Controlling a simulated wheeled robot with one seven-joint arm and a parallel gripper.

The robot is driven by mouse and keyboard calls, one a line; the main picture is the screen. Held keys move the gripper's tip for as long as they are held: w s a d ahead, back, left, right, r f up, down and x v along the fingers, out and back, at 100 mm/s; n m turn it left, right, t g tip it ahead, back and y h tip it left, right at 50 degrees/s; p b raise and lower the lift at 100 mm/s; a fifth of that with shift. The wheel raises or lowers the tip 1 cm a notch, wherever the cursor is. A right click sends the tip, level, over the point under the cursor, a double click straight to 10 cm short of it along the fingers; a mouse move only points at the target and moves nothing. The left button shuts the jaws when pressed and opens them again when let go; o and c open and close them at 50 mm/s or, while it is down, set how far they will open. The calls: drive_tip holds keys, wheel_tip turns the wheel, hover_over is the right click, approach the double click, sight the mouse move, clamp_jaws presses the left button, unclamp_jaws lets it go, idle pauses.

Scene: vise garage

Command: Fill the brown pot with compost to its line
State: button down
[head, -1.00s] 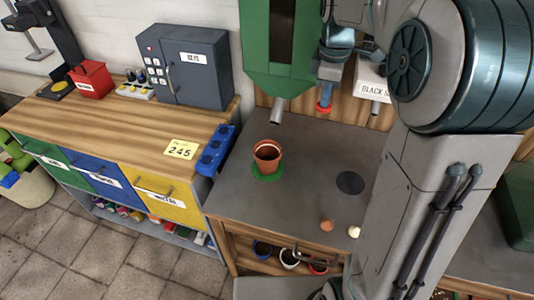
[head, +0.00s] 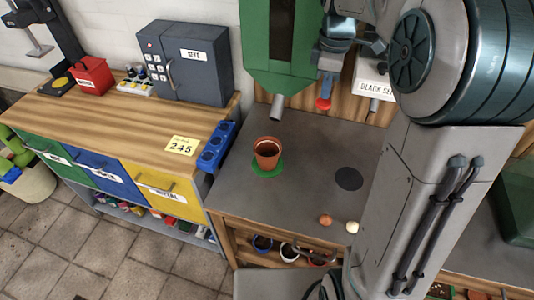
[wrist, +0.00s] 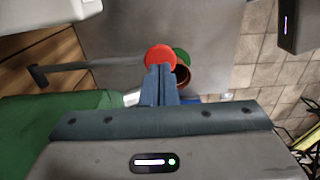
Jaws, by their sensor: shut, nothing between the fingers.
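The brown pot (head: 267,153) stands upright on a green disc (head: 259,169) on the grey bench, below and a little left of the metal spout (head: 277,107) of a green hopper (head: 282,45). Its fill level and line are too small to tell. My gripper (head: 326,75) is right of the hopper, above the bench. In the wrist view, my gripper's fingers (wrist: 161,84) are together, close to a red round knob (wrist: 160,57) on a grey bar. The knob shows below my gripper in the head view (head: 323,103). The pot (wrist: 182,75) is partly hidden behind the fingers.
A white box labelled "BLACK S…" (head: 373,82) is right of my gripper. A dark round spot (head: 348,179) and two small balls (head: 325,220) are on the bench. A wooden counter (head: 110,105) with a grey key cabinet (head: 188,62) stands left.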

sight(323, 102)
drive_tip(key=shift+f, duration=0.15)
drive_tip(key=shift+f+b, duration=2.1)
drive_tip(key=shift+f, duration=0.85)
drive_tip(key=shift+r, duration=0.1)
wheel_tip(323, 102, up, 6)
drive_tip(key=p, duration=0.5)
